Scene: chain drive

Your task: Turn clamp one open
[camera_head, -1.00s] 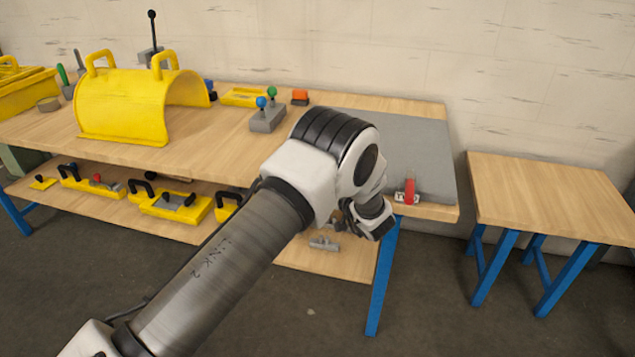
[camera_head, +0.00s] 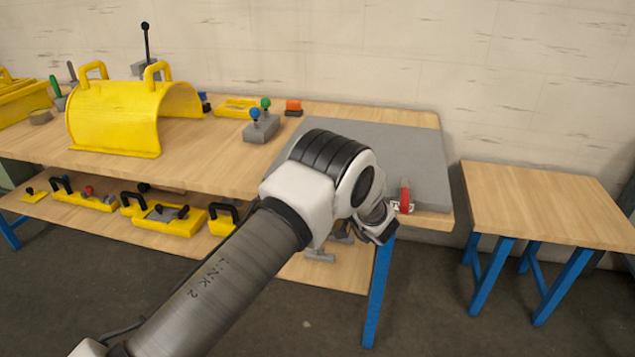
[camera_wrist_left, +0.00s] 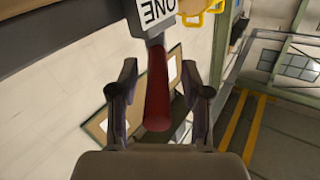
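Clamp one has a red handle (camera_head: 405,195) that stands up at the front right corner of the grey mat (camera_head: 425,165) on the workbench. In the left wrist view, a label plate reading ONE (camera_wrist_left: 157,12) shows at the top, with the red handle (camera_wrist_left: 157,90) reaching down from it. My left gripper (camera_wrist_left: 160,78) is open, with one finger on each side of the handle and gaps visible between. In the head view my left gripper (camera_head: 380,228) is beside the clamp, partly hidden by my own arm.
A grey block with blue and green knobs (camera_head: 262,128) and an orange-topped block (camera_head: 293,107) stand behind my arm. A yellow cover (camera_head: 115,120) stands to the left. A bare smaller table (camera_head: 545,205) is at the right. Yellow tools lie on the lower shelf.

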